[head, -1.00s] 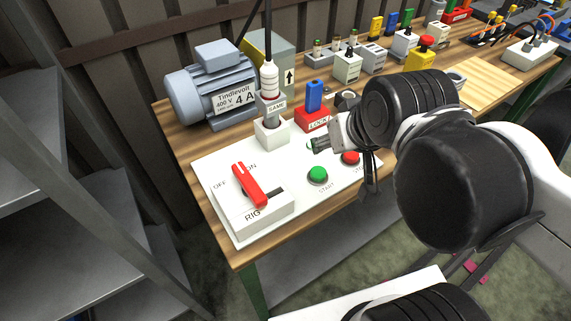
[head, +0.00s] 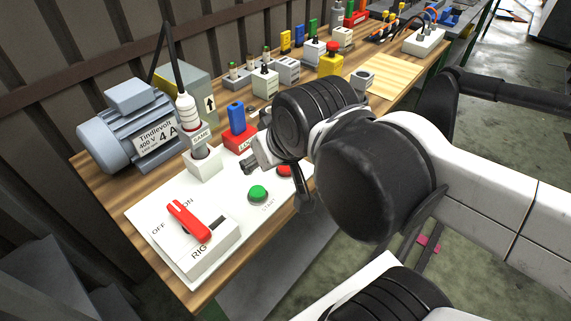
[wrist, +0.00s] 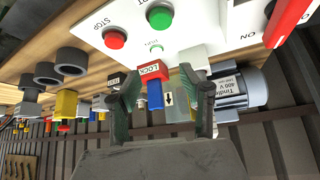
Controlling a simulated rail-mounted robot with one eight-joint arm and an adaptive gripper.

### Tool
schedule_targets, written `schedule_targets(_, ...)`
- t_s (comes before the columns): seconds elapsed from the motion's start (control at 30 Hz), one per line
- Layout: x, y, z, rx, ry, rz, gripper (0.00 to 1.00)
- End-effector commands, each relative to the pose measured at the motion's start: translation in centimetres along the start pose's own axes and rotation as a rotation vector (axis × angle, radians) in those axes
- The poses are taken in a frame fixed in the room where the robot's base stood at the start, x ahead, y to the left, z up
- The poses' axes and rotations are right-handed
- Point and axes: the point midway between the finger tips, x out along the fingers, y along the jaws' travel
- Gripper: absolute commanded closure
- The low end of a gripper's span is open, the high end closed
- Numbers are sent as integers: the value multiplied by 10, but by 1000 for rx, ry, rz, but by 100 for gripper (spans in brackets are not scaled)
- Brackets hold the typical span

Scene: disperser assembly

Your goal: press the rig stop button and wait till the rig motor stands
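The red STOP button (head: 284,170) sits on the white rig panel (head: 150,215), partly hidden by my arm in the head view. It shows whole in the wrist view (wrist: 115,40), beside the green START button (wrist: 160,17). START also shows in the head view (head: 258,193). My gripper (head: 252,165) is over the panel's back edge near STOP, apart from the button as far as I can tell. In the wrist view its fingers (wrist: 163,90) are spread with nothing between them. The grey motor (head: 130,130) stands at the back left; whether it turns cannot be told.
A red-handled RIG switch (head: 188,220) is at the panel's front left. A plug in a white socket (head: 202,163) and a blue-and-red LOCK block (head: 237,125) stand behind the buttons. Several small devices line the bench's back. A bare wooden board (head: 385,75) lies farther right.

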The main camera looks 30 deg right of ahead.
Motion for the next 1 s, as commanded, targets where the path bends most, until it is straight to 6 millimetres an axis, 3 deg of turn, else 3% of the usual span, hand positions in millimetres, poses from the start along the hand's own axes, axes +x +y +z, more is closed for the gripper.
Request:
schedule_targets(0.27, 0, 0, 0, 0, 0, 0, 61)
schedule_targets(0.57, 0, 0, 0, 0, 0, 0, 100)
schedule_targets(1.0, 0, 0, 0, 0, 0, 0, 100)
